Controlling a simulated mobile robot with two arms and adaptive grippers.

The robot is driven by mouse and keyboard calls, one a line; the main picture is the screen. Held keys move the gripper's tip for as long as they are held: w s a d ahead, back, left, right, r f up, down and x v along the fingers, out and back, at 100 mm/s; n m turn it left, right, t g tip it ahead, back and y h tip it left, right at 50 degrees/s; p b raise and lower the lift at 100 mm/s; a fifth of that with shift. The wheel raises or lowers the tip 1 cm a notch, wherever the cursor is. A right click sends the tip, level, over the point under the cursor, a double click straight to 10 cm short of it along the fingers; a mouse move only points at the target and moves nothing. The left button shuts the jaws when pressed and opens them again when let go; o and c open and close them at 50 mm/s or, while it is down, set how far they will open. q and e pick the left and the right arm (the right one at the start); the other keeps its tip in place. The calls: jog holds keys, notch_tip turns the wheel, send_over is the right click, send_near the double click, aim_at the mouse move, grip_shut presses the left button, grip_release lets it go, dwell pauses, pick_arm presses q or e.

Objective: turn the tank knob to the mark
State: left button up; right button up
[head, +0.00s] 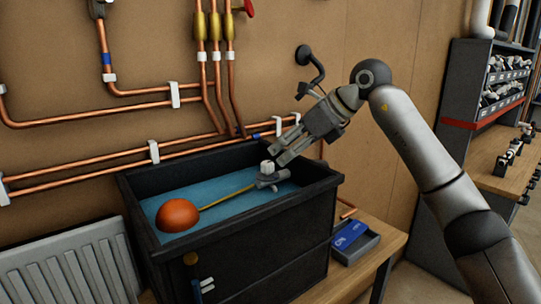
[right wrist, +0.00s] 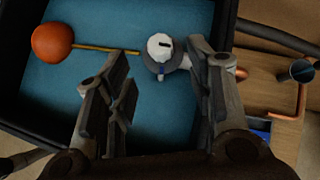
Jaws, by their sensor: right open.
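The white tank knob (head: 267,167) sits on a grey valve body at the right end of the black tank (head: 330,186). In the right wrist view the knob (right wrist: 159,45) is seen from above, with a short dark line on its top. My right gripper (head: 277,156) is open just above the knob. In the right wrist view its fingers (right wrist: 160,62) stand apart on either side of the valve, and nothing is between their pads. My left gripper is out of view.
A brass rod (head: 229,195) runs from the valve to an orange float (head: 178,215) on the blue water. Copper pipes (head: 110,163) line the wall behind. A blue-and-grey box (head: 354,241) sits on the bench right of the tank. A radiator (head: 75,268) stands left.

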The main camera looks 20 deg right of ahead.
aim_at(269, 163)
jog(key=p+x, duration=0.1)
jog(key=x, duration=0.2)
jog(key=shift+w+a, duration=0.15)
jog(key=shift+w, duration=0.05)
jog(key=p+x, duration=0.1)
jog(key=x, duration=0.1)
jog(key=shift+w+a+f, duration=0.35)
jog(key=shift+f, duration=0.1)
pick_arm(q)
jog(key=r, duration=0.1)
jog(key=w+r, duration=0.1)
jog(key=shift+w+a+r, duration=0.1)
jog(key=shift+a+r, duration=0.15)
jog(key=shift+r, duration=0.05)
pick_arm(e)
jog(key=shift+c, duration=0.5)
